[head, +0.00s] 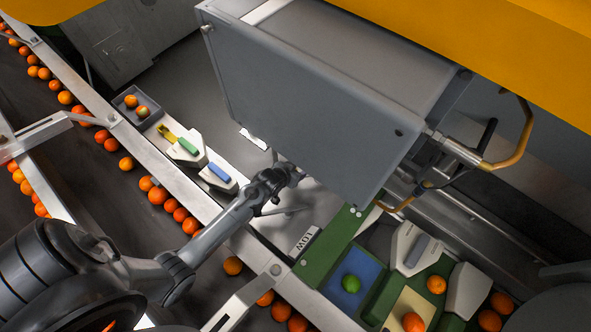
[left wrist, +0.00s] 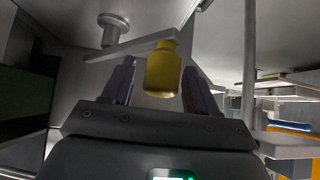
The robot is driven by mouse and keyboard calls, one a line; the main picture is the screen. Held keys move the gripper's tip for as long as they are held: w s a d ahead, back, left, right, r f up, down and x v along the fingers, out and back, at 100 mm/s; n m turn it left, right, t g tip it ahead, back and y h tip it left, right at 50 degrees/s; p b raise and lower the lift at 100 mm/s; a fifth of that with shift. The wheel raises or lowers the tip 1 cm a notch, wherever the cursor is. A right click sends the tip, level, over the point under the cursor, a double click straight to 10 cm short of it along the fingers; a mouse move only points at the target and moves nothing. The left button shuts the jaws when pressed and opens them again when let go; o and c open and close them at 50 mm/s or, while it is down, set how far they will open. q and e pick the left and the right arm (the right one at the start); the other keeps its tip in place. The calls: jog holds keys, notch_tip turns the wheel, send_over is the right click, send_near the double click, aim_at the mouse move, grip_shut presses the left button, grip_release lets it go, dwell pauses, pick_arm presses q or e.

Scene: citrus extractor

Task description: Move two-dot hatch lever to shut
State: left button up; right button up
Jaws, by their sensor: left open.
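In the left wrist view a flat grey lever (left wrist: 135,44) runs from a round pivot (left wrist: 113,30) to a yellow knob (left wrist: 162,70). I cannot see dots on it. My left gripper (left wrist: 160,75) is open, with one dark finger on each side of the knob; I cannot tell whether either touches it. In the head view my left gripper (head: 288,174) reaches under the large grey housing (head: 320,110), which hides its fingertips and the lever. My right gripper is out of view.
A conveyor with oranges (head: 160,195) runs along the left. White units with green (head: 190,144) and blue (head: 219,171) blocks stand beside my left arm. Green trays with fruit and a LOW label (head: 303,241) lie at lower right.

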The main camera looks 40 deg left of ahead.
pick_arm(q)
grip_shut()
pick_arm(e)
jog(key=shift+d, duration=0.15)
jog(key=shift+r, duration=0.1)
